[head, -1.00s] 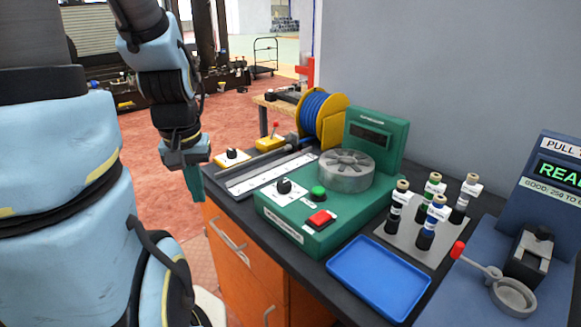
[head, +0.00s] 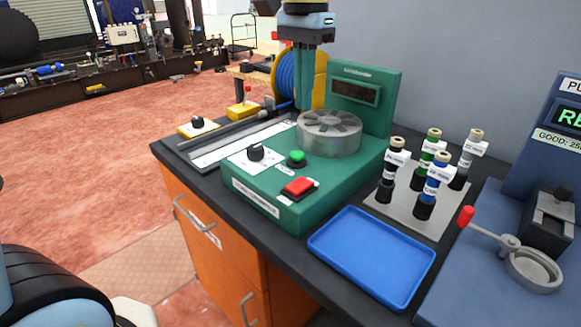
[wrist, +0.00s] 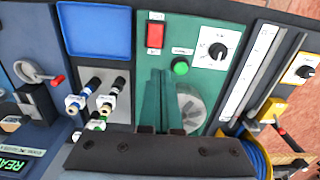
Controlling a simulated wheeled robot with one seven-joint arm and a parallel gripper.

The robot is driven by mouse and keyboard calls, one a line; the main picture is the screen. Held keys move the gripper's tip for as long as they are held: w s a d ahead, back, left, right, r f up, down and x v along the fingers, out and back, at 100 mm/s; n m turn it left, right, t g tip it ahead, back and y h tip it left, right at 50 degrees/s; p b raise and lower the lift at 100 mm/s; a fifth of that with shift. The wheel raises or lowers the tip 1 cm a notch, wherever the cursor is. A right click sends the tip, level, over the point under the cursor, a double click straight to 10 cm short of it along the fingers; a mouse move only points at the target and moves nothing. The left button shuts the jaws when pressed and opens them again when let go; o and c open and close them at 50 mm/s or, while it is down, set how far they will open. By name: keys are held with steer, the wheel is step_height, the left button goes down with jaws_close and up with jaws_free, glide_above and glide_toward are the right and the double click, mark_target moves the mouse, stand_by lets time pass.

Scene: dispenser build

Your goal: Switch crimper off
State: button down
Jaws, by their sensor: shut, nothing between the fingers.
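The green bench machine (head: 290,205) appears to be the crimper; its label is too small to read surely. It has a red rocker switch (head: 299,187) at its front right, a green button (head: 296,157) behind that, and a black knob (head: 255,152) on a white dial plate. A slotted metal drum (head: 330,140) sits on top before a dark display (head: 353,93). My gripper (head: 303,103) is shut and empty, pointing down above the machine's rear left, near the drum. In the wrist view the red switch (wrist: 155,35) and green button (wrist: 180,67) lie beyond my fingers.
A blue reel (head: 287,76), yellow control boxes and a long rail lie left and behind.

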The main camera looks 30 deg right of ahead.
mark_target(303, 177)
steer(key=shift+s+d+r, duration=0.1)
steer(key=shift+s+d, duration=0.05)
step_height(303, 177, down, 14)
steer(key=shift+f+p, duration=0.1)
steer(key=shift+p, duration=0.9)
steer(key=shift+d+p, duration=0.1)
steer(key=shift+p, duration=0.35)
steer(key=shift+f, duration=0.15)
